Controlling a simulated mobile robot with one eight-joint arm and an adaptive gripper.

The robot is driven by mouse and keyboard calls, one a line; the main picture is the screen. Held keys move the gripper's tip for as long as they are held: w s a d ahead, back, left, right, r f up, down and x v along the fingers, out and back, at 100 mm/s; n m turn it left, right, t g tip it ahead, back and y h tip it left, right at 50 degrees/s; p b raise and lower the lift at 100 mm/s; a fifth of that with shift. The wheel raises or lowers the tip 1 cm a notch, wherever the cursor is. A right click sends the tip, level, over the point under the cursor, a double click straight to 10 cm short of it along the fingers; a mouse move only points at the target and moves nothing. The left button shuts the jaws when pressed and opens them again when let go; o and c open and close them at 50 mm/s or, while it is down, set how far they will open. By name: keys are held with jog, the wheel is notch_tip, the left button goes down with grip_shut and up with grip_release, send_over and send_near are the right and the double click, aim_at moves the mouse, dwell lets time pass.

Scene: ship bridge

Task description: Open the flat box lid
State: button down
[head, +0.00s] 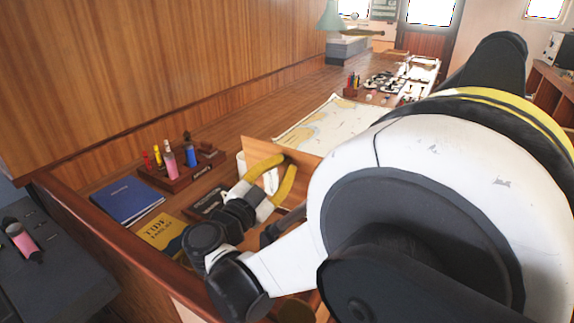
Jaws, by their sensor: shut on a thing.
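My gripper (283,162) with yellow fingers is at the middle of the head view, over the desk. It is shut on the flat box lid (259,149), a thin light-brown wooden panel. The lid stands tilted up steeply behind the fingers. My arm and fingers hide much of the panel's lower and right part. The box body under it is mostly hidden, so its inside and hinge cannot be made out.
A blue book (126,200), a yellow tide-tables book (162,231) and a wooden pen holder (180,175) lie left of my gripper. A chart (335,122) lies behind the lid. A wooden wall (150,70) borders the desk.

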jog(key=shift+s+a+f+t+b, duration=0.25)
jog(key=shift+s+a+t+b, duration=0.05)
jog(key=shift+s+a+b, duration=0.1)
jog(key=c, duration=1.3)
grip_release()
jog(key=shift+w+d, duration=0.1)
jog(key=v, duration=0.7)
jog(key=shift+s+a, duration=0.2)
jog(key=shift+c, duration=0.5)
